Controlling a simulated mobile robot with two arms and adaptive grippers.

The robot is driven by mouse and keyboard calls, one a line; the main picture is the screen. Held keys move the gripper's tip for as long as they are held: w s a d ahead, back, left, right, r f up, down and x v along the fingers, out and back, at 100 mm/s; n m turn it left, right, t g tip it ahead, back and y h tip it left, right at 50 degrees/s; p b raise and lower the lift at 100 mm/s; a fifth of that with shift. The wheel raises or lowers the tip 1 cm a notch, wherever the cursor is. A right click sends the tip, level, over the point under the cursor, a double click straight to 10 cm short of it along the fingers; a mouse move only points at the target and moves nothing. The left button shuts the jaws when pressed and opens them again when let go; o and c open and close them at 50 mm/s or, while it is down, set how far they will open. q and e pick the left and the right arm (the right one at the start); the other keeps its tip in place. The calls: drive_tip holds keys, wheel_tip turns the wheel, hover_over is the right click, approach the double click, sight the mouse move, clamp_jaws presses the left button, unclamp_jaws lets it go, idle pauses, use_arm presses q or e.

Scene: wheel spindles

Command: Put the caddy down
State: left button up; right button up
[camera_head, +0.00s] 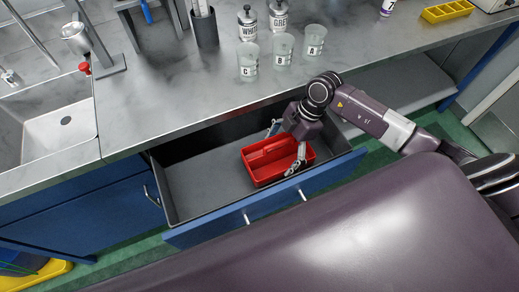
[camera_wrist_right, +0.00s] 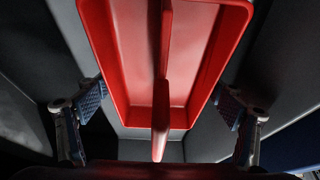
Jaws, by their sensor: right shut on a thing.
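The red caddy (camera_head: 262,172) is inside the open drawer (camera_head: 190,190), in its right part. It is a shallow tray with a central divider, and it looks level. I cannot tell whether its underside touches the drawer floor. My right gripper (camera_head: 285,146) reaches down over the caddy and is shut on it. The caddy looks empty there. My left gripper is not in view.
The drawer's blue front (camera_head: 225,226) stands pulled out below the grey counter (camera_head: 140,110). Several beakers, such as beaker C (camera_head: 248,62), stand on the counter behind. A sink (camera_head: 55,125) is at the left. The drawer's left part is free.

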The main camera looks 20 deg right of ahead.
sight(259, 152)
drive_tip(key=w+a, duration=0.1)
drive_tip(key=a, duration=0.1)
drive_tip(key=shift+w+a+r, duration=0.15)
drive_tip(key=shift+w+a, duration=0.2)
drive_tip(key=shift+w, duration=0.05)
drive_tip(key=w+a, duration=0.1)
drive_tip(key=a+f+p, duration=0.1)
drive_tip(key=shift+w+a, duration=0.35)
drive_tip(key=shift+d+f, duration=0.1)
drive_tip(key=shift+f, duration=0.05)
drive_tip(key=shift+f, duration=0.1)
drive_tip(key=o, duration=1.2)
drive_tip(key=shift+c, duration=0.2)
